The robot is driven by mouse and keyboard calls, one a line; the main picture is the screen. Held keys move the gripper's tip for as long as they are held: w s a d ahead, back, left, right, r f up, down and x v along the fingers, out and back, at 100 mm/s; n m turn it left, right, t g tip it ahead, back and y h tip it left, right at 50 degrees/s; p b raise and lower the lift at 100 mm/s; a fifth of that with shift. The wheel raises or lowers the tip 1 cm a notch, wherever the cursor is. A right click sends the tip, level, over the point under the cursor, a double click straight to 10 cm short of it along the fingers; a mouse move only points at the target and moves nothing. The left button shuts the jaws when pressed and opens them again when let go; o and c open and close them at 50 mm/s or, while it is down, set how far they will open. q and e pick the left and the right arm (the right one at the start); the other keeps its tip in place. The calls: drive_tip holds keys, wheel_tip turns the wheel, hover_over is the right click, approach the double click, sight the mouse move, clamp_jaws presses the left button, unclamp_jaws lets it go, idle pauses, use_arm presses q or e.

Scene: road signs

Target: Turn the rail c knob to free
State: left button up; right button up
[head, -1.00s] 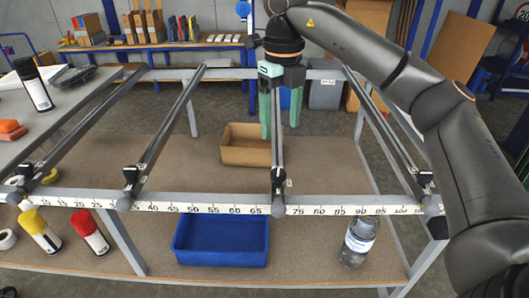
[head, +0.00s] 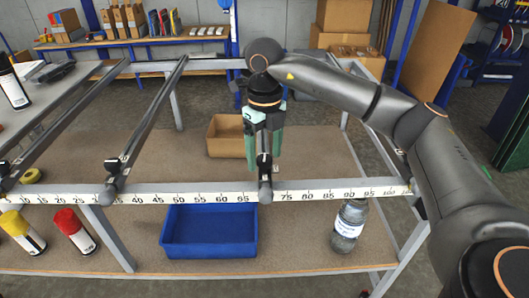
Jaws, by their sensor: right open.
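The third rail from the left ends at the front scale bar (head: 180,197), near the 70 mark. A black clamp piece (head: 264,163) sits on its near end, above a round grey end cap (head: 265,191). No rail letter is readable, and I cannot tell the knob's setting. My right gripper (head: 264,148) points down over this rail, just behind the scale bar. Its two green fingers are apart, one each side of the rail and close to the black piece. Whether they touch it I cannot tell. The gripper hides the rail farther back. My left gripper is out of view.
Another rail (head: 150,120) with a black clamp (head: 113,166) lies to the left. Below the frame are a blue bin (head: 210,250), a cardboard box (head: 224,148), a bottle (head: 348,226) and red-capped (head: 75,231) and yellow-capped (head: 20,232) cans. My right arm covers the right side.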

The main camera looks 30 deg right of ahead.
drive_tip(key=shift+c, duration=0.4)
clamp_jaws()
